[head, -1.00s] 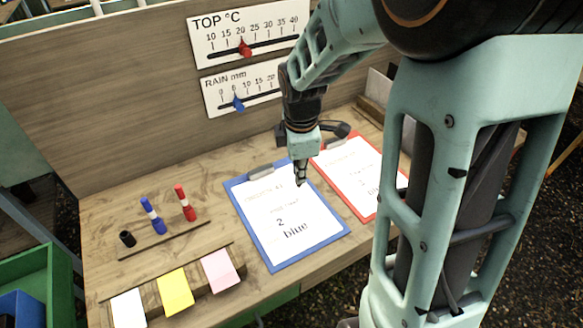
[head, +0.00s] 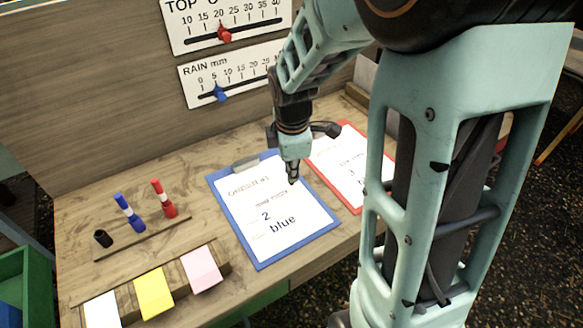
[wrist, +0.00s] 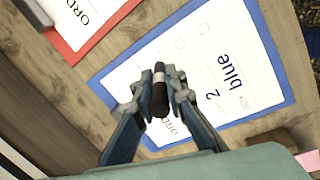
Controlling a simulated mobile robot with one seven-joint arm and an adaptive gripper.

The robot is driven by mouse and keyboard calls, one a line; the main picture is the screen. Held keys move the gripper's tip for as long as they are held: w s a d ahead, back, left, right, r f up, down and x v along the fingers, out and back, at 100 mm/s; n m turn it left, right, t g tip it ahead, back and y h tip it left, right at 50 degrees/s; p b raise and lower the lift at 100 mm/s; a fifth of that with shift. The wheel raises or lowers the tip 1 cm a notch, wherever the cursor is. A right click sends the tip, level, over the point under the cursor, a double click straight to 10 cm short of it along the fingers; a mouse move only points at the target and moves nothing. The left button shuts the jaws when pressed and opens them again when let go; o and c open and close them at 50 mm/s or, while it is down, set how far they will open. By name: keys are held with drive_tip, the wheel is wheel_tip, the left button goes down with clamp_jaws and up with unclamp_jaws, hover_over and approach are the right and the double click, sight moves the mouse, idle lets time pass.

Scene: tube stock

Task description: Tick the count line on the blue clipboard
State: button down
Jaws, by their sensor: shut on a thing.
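The blue clipboard (head: 250,252) lies on the bench with a white sheet (head: 285,205) reading "2 blue". It also shows in the wrist view (wrist: 284,62), with small empty boxes printed on its sheet. My gripper (head: 293,178) is over the upper right part of this sheet. In the wrist view my gripper (wrist: 158,92) is shut on a black marker (wrist: 160,92) with a pale band. The marker's far end points at the sheet; I cannot tell whether it touches. No tick shows on the visible part of the sheet.
A red clipboard (head: 352,207) lies just right of the blue one. A rack (head: 150,238) at left holds a blue marker (head: 129,212), a red marker (head: 163,198) and a short black piece (head: 103,238). White, yellow and pink notes line the front. Slider boards hang behind.

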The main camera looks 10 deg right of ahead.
drive_tip(key=shift+f, duration=0.1)
idle(0.6)
drive_tip(key=shift+f, duration=0.3)
drive_tip(key=shift+f+b, duration=0.25)
drive_tip(key=shift+b, duration=0.1)
drive_tip(key=shift+s+d, duration=0.2)
drive_tip(key=shift+d, duration=0.1)
idle(1.0)
drive_tip(key=shift+w+d+p, duration=0.15)
drive_tip(key=shift+w+p, duration=0.2)
drive_tip(key=shift+w, duration=0.35)
idle(0.6)
drive_tip(key=shift+r, duration=0.15)
idle(0.5)
drive_tip(key=shift+w+p+v, duration=0.15)
drive_tip(key=shift+p+v, duration=0.55)
drive_tip(key=shift+p, duration=0.05)
drive_tip(key=shift+w+p+v, duration=0.15)
drive_tip(key=shift+p+v, duration=0.5)
drive_tip(key=shift+p, duration=0.05)
drive_tip(key=shift+r, duration=0.1)
drive_tip(key=shift+s+d, duration=0.1)
drive_tip(key=shift+d, duration=0.05)
